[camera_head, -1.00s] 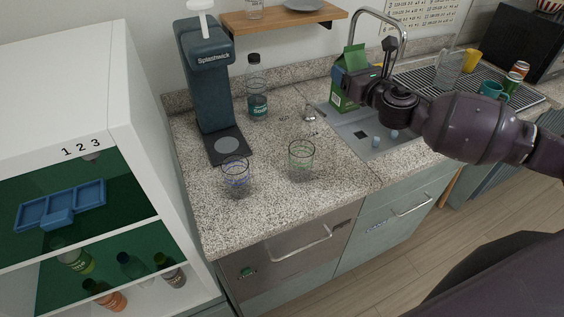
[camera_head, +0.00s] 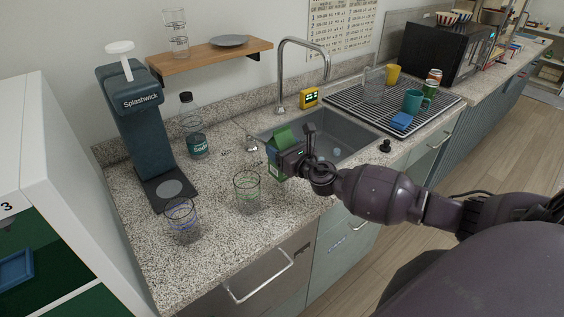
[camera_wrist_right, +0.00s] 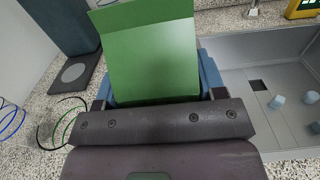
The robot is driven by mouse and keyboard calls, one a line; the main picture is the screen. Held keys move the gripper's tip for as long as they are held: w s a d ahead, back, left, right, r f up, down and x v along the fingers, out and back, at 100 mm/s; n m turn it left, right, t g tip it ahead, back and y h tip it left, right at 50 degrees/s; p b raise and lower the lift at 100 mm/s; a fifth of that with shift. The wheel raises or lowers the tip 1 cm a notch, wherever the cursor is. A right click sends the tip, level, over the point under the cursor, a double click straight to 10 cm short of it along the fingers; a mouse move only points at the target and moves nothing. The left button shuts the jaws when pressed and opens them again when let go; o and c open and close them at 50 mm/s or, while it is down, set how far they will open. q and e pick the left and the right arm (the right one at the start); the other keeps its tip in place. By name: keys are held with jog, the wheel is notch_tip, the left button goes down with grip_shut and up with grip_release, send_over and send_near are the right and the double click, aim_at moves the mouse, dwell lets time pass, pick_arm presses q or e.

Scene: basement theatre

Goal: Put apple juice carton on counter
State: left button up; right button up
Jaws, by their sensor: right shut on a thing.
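The green apple juice carton (camera_head: 279,143) is held in my right gripper (camera_head: 283,162), at the left end of the sink. In the right wrist view the carton (camera_wrist_right: 152,60) stands between the blue-edged fingers, its folded top towards the upper edge. My right gripper is shut on it. The gripper hides most of the carton's lower part, and I cannot tell whether its bottom touches the counter. The speckled counter (camera_head: 225,230) runs left and front of the carton. My left gripper is not in view.
A green-ringed glass (camera_head: 247,190) stands close left of the carton, and a blue-ringed glass (camera_head: 182,220) further left. The Splashwick machine (camera_head: 137,125) and a bottle (camera_head: 193,130) stand behind. The sink (camera_head: 335,140) opens to the right. Bare counter lies in front of the glasses.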

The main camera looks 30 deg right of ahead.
notch_tip(320, 180, down, 3)
jog(key=shift+f+b, duration=0.2)
jog(key=shift+b, duration=0.6)
jog(key=shift+f, duration=0.3)
jog(key=shift+f, duration=0.15)
jog(key=o, duration=1)
jog(key=shift+o, duration=1)
